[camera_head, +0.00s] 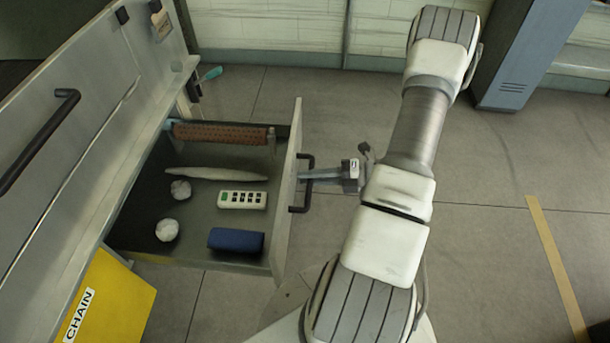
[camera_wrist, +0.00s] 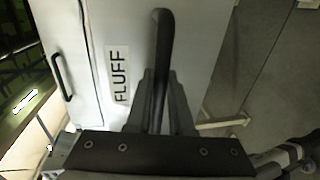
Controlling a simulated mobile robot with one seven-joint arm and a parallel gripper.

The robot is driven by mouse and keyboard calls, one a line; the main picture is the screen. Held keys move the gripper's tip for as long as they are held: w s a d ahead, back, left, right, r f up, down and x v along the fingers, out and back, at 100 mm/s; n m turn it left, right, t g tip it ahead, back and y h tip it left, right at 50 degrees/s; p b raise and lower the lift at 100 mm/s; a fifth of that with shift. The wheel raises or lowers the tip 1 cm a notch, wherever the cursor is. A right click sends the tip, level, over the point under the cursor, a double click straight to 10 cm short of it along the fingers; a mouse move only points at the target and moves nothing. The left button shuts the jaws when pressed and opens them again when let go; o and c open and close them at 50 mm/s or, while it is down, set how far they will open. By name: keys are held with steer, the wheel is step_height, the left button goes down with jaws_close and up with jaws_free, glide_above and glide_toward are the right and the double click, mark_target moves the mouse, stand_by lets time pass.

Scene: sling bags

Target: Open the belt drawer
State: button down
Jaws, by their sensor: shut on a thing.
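A grey drawer (camera_head: 286,200) stands pulled out from the cabinet, with its inside showing. Its dark bar handle (camera_head: 306,204) is on the front panel. My gripper (camera_head: 308,177) is shut on this handle from the right. In the wrist view, the dark handle (camera_wrist: 163,40) lies between the fingers of my gripper (camera_wrist: 160,78). I see no label reading belt.
The drawer holds a brown roll (camera_head: 221,133), a white tapered piece (camera_head: 215,174), a button remote (camera_head: 243,199), two white balls (camera_head: 167,230) and a blue case (camera_head: 236,240). A yellow panel (camera_head: 115,300) labelled CHAIN is below. Another handle (camera_head: 38,140) is upper left.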

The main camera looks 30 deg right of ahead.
steer(key=c, duration=0.8)
jaws_free()
steer(key=v, duration=1.7)
steer(key=shift+d, duration=0.2)
